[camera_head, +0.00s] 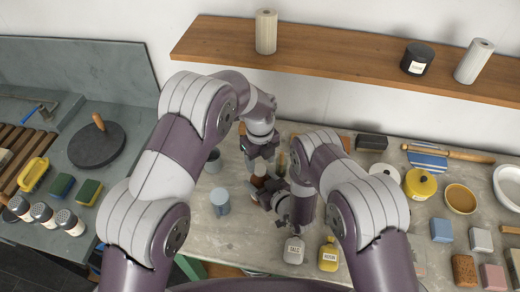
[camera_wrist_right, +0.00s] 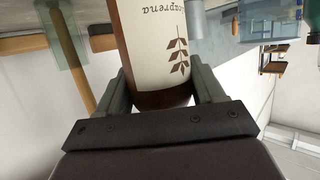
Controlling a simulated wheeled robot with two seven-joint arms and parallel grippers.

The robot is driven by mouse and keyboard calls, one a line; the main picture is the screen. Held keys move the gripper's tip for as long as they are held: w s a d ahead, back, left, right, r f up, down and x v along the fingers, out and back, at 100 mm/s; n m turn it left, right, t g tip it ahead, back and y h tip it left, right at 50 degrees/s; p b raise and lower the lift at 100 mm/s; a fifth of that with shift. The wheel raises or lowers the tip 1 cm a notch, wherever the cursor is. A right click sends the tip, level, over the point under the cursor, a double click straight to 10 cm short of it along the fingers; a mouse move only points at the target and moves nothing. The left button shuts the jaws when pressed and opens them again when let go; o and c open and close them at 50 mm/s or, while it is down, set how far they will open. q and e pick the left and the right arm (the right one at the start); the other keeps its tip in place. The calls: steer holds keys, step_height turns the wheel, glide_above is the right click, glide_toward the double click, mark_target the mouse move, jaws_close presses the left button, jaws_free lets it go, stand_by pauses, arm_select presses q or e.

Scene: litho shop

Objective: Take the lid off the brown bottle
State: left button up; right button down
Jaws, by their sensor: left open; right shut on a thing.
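The brown bottle (camera_head: 259,181) stands near the middle of the worktable in the head view, mostly covered by my grippers. My right gripper (camera_head: 262,196) is shut on the bottle's body. In the right wrist view the bottle (camera_wrist_right: 160,45) shows a white label with a leaf print and sits between both fingers of the right gripper (camera_wrist_right: 164,92). My left gripper (camera_head: 256,163) is open, close above the bottle's top. I cannot make out the lid, and cannot tell whether the left fingers touch it.
A blue-grey mug (camera_head: 220,201) stands left of the bottle. A talc bottle (camera_head: 294,250) and a yellow rosin bottle (camera_head: 328,254) stand in front. A yellow pot (camera_head: 420,184) and a bowl (camera_head: 460,198) stand at right. A wooden shelf (camera_head: 340,52) runs above the table's back.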

arm_select(q)
steer(key=shift+f, duration=1.3)
jaws_close()
steer(key=n, duration=2.3)
steer(key=shift+n, duration=0.4)
steer(key=n, duration=0.3)
steer(key=shift+r+n, duration=0.1)
steer(key=shift+n, duration=0.2)
steer(key=n, duration=0.5)
steer(key=shift+r, duration=0.1)
steer(key=shift+r, duration=1)
